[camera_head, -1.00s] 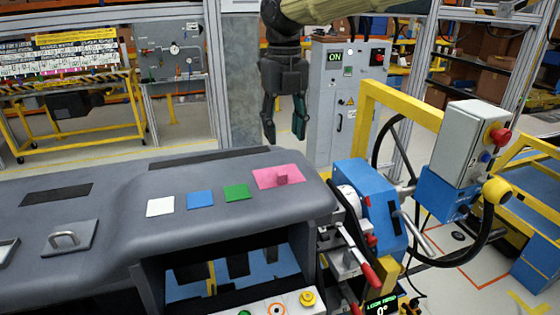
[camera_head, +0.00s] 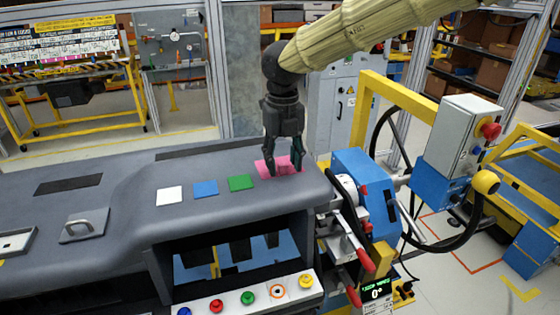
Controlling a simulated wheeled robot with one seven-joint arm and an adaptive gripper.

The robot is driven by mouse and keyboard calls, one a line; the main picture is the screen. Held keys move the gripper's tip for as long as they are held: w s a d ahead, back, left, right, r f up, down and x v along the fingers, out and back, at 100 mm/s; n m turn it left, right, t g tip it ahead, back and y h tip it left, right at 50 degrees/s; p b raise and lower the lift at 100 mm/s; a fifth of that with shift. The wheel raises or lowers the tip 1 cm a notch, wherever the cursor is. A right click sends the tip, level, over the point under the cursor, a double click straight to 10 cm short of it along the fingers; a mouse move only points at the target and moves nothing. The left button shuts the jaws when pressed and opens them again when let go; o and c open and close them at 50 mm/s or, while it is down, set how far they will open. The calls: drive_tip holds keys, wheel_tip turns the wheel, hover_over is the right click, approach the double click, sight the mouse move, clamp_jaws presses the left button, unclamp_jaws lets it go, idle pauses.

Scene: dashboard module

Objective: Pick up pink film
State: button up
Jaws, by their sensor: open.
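The pink film (camera_head: 263,169) lies flat on the grey dashboard top (camera_head: 120,200), near its right end. My gripper (camera_head: 283,170) points down over the pink film, with its fingers apart and one on each side of the film's middle. The fingers hide part of the film, including the small raised tab area. I cannot tell whether the fingertips touch the film.
A green square (camera_head: 241,183), a blue square (camera_head: 206,188) and a white square (camera_head: 170,195) lie in a row left of the film. A metal handle plate (camera_head: 84,224) sits farther left. A blue machine (camera_head: 366,185) with levers stands close on the right.

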drive_tip(key=shift+s, duration=0.75)
drive_tip(key=shift+w+f, duration=0.35)
drive_tip(key=shift+w, duration=0.3)
drive_tip(key=shift+c, duration=0.2)
drive_tip(key=shift+w+f, duration=0.1)
drive_tip(key=shift+w, duration=0.15)
drive_tip(key=c, duration=0.3)
drive_tip(key=shift+s, duration=0.15)
drive_tip(key=c, duration=0.3)
drive_tip(key=shift+s+r, duration=0.25)
drive_tip(key=shift+s, duration=0.05)
drive_tip(key=shift+c, duration=0.7)
drive_tip(key=shift+w, duration=0.1)
drive_tip(key=shift+r, duration=0.1)
